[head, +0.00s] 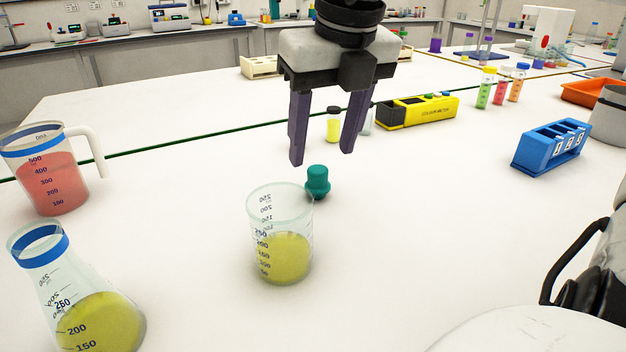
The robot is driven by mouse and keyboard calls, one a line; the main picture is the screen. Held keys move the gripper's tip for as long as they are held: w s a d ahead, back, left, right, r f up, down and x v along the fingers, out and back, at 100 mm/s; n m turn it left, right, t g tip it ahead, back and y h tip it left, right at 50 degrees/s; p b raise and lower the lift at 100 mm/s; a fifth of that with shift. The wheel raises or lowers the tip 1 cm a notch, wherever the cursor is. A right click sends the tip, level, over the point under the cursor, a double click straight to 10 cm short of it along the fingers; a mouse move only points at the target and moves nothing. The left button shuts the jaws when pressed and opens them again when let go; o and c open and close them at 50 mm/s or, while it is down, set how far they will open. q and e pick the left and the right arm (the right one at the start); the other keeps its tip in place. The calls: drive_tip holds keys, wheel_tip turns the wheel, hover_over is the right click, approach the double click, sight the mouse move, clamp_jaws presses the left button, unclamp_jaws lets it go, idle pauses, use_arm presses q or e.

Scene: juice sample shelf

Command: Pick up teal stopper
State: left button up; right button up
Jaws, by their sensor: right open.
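The teal stopper (318,180) stands upright on the white table, just behind and to the right of a glass beaker of yellow liquid (281,250). The beaker's rim hides a little of its lower left side. My right gripper (322,158) points down above the stopper with its two dark purple fingers spread apart and nothing between them. The fingertips look higher than the stopper and do not appear to touch it. My left gripper is not in view.
A flask of yellow liquid (95,318) and a jug of red liquid (48,180) stand at left. Behind the gripper are a small yellow vial (333,126) and a yellow colorimeter (425,110). A blue rack (550,148) is at right. The table right of the beaker is clear.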

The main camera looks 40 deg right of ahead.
sight(318, 169)
drive_tip(key=x, duration=0.6)
drive_tip(key=shift+f+b, duration=0.2)
drive_tip(key=shift+b, duration=0.2)
drive_tip(key=shift+c, duration=0.3)
drive_tip(key=c, duration=1.1)
